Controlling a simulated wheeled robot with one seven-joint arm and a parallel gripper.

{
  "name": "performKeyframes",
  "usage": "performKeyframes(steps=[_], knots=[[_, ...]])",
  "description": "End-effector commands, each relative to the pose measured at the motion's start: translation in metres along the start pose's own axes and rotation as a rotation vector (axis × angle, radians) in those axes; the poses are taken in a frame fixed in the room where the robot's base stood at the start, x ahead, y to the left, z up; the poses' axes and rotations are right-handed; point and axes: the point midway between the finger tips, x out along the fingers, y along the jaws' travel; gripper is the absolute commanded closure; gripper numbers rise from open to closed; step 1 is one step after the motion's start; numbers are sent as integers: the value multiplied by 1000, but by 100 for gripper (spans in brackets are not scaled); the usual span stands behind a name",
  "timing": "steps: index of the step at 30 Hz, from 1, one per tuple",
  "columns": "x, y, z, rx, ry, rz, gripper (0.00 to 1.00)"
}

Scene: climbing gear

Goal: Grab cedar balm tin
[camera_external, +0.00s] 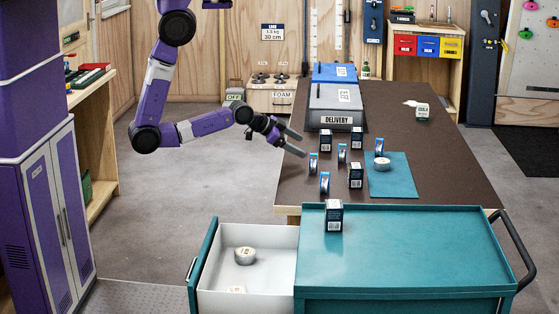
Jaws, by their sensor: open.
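My gripper (299,145) is open and empty, above the left edge of the dark table, left of and above a group of small goods. A round, pale-topped tin (382,163) lies flat on the teal mat (393,188). Another round tin (245,256) lies in the white open drawer (218,283), with a further pale item (236,290) partly seen near the drawer's front. Several blue-rimmed round items stand on edge on the table, one of them (313,162) closest to my gripper. The labels are too small to read, so I cannot tell which is cedar balm.
A grey bin marked DELIVERY (336,106) and a blue bin (335,73) sit farther back. The table's right side is mostly clear.

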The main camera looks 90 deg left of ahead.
Motion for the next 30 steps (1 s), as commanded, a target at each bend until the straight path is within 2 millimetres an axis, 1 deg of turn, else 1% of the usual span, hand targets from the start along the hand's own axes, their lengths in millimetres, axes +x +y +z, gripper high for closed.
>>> performKeyframes(steps=[1, 3, 7, 9, 11, 13, 14, 17, 18, 23, 24, 27, 30], knots=[[6, -17, -21, -9, -10, -7, 23], [16, -34, -36, -14, -38, -6, 23], [29, -62, -64, -26, -76, 9, 23], [36, -73, -77, -30, -90, 24, 23], [45, -76, -87, -29, -94, 48, 23], [59, -75, -98, -19, -87, 84, 23], [66, -72, -103, -12, -81, 104, 23], [94, -54, -119, 24, -45, 186, 23], [107, -44, -124, 43, -28, 226, 23], [150, -3, -141, 117, 41, 396, 23], [160, 8, -144, 136, 60, 442, 23], [179, 30, -152, 185, 109, 550, 23], [192, 49, -161, 231, 161, 647, 23]])
